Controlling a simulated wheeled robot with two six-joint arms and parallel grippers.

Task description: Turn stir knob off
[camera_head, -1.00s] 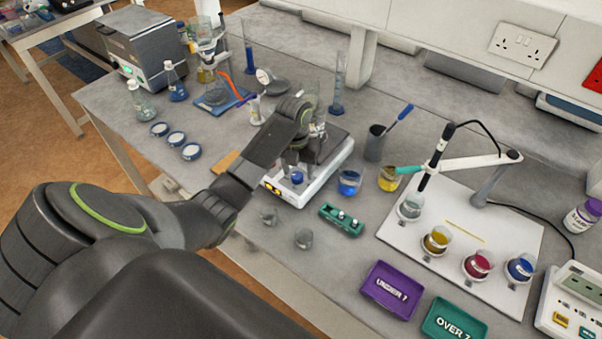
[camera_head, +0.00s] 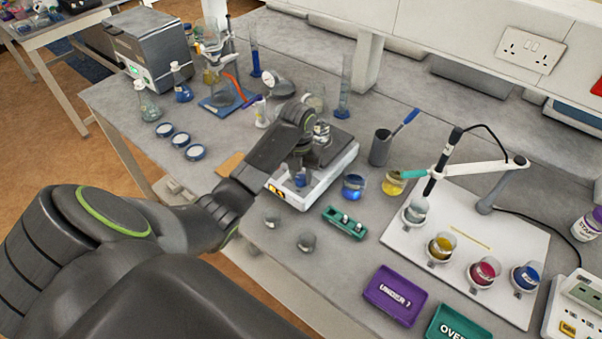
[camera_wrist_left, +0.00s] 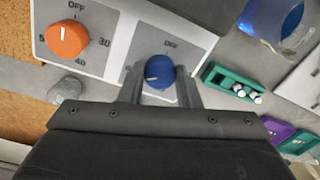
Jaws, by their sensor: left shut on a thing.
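The stir knob (camera_wrist_left: 158,70) is blue and sits on the front panel of the white hotplate stirrer (camera_head: 325,184). Its white mark points to the left in the wrist view, away from the OFF label above it. My left gripper (camera_wrist_left: 159,88) is shut on the blue knob, with one finger on each side. In the head view the knob (camera_head: 300,179) shows below the gripper (camera_head: 300,172), partly covered by it. An orange knob (camera_wrist_left: 67,39) with numbers around it is to the left on the same panel. My right gripper is out of view.
A blue-liquid beaker (camera_head: 354,187) and a green rack (camera_head: 345,222) stand right of the stirrer. A purple tray (camera_head: 395,295) and a white board with several beakers (camera_head: 505,250) are further right.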

